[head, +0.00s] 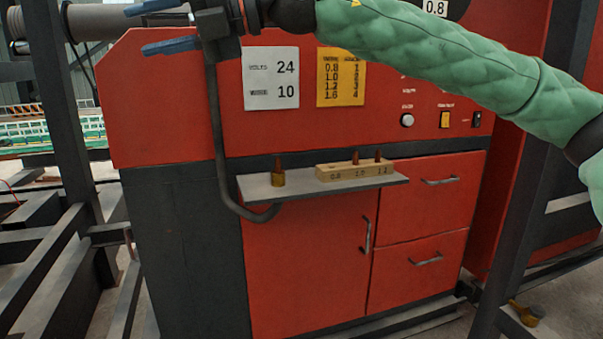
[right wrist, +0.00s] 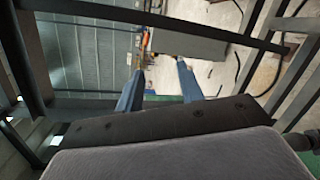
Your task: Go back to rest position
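My right arm reaches in from the upper right across the front of a red machine (head: 330,130). My right gripper (head: 157,27) is at the top left of the head view, its two blue fingers pointing left and spread apart. In the right wrist view my right gripper (right wrist: 158,78) also shows both blue fingers with a clear gap and nothing held between them. My left gripper is in neither view.
A shelf (head: 225,186) on the machine holds a small brass piece (head: 278,178) and a wooden block (head: 345,172) with copper tips. Dark steel posts (head: 540,150) flank the machine. A dark hose (head: 218,140) hangs in front. Several bars show in the right wrist view.

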